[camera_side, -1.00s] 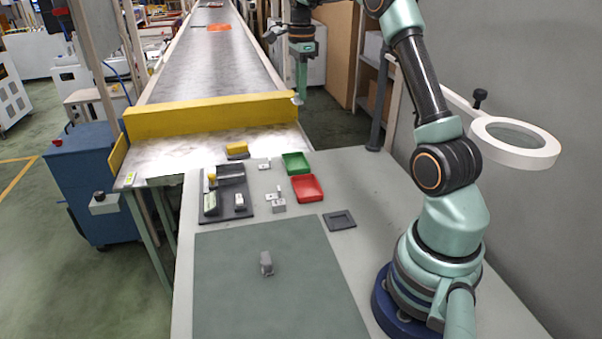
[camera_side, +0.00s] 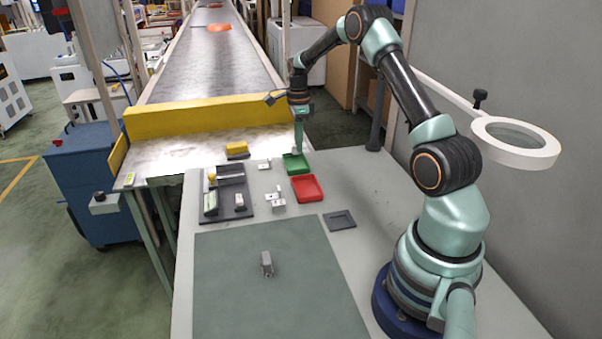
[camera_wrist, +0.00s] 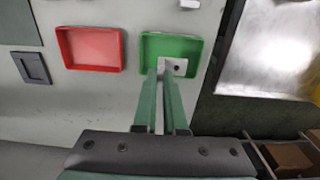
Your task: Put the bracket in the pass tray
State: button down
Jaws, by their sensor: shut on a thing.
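The green tray (camera_side: 306,161), likely the pass tray, lies beside the red tray on the grey table, and it also shows in the wrist view (camera_wrist: 196,45). My gripper (camera_wrist: 161,73) points down at the green tray and is shut on the bracket (camera_wrist: 178,66), a pale metal piece with a dark hole. The bracket is over the green tray's floor near one edge; whether it touches the floor I cannot tell. In the side view my gripper (camera_side: 298,148) is at the tray's left part and the bracket is too small to make out clearly.
The red tray (camera_side: 307,188) stands just in front of the green one. A dark fixture plate (camera_side: 232,211) with several parts is to the left, with small pale blocks beside it. A grey part (camera_side: 267,264) lies on the green mat (camera_side: 225,300). The conveyor's yellow barrier (camera_side: 200,117) stands behind.

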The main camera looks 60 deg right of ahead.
jog(key=shift+f, duration=2.3)
jog(key=shift+f, duration=0.2)
jog(key=c, duration=1)
grip_release()
jog(key=shift+r, duration=0.1)
